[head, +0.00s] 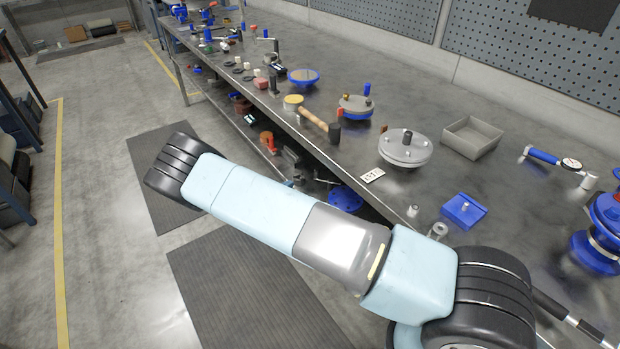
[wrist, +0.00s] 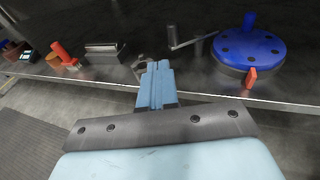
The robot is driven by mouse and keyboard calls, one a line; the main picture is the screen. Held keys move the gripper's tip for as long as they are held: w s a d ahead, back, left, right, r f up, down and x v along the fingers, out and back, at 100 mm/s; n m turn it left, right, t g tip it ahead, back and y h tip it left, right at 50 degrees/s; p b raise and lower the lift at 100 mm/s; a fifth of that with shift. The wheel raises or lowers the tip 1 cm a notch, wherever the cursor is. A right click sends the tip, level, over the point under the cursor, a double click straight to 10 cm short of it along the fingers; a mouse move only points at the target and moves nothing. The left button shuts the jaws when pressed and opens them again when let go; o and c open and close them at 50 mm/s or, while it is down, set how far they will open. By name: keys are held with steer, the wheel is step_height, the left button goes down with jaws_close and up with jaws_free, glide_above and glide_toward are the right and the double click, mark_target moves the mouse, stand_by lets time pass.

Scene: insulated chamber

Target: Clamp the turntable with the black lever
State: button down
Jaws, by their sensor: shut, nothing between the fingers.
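A light grey turntable-like disc (head: 404,150) sits on the bench in the head view, with a dark upright knob (head: 407,137) on top and a small orange tab (head: 383,128) at its left edge. I cannot tell whether that knob is the black lever. In the wrist view a blue round disc (wrist: 252,50) has dark bolts, a blue post and an orange tab (wrist: 251,77). My gripper (wrist: 157,68) is shut and empty, left of the blue disc and apart from it. My gripper does not show in the head view.
A grey tray (head: 472,137), a mallet (head: 320,124) and a blue block (head: 464,210) are on the bench. A grey crank (wrist: 187,40) and an orange-handled piece (wrist: 62,54) show in the wrist view.

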mark_target(315, 174)
steer(key=s+d+y, duration=0.1)
steer(key=s, duration=0.3)
steer(key=shift+n, duration=0.4)
steer(key=x, duration=0.8)
steer(key=r+x, duration=0.1)
steer(key=x, duration=0.4)
steer(key=shift+w+d, duration=0.1)
steer(key=shift+d, duration=0.1)
steer(key=shift+w+d, duration=0.25)
steer(key=shift+w, duration=0.1)
steer(key=shift+d, duration=0.1)
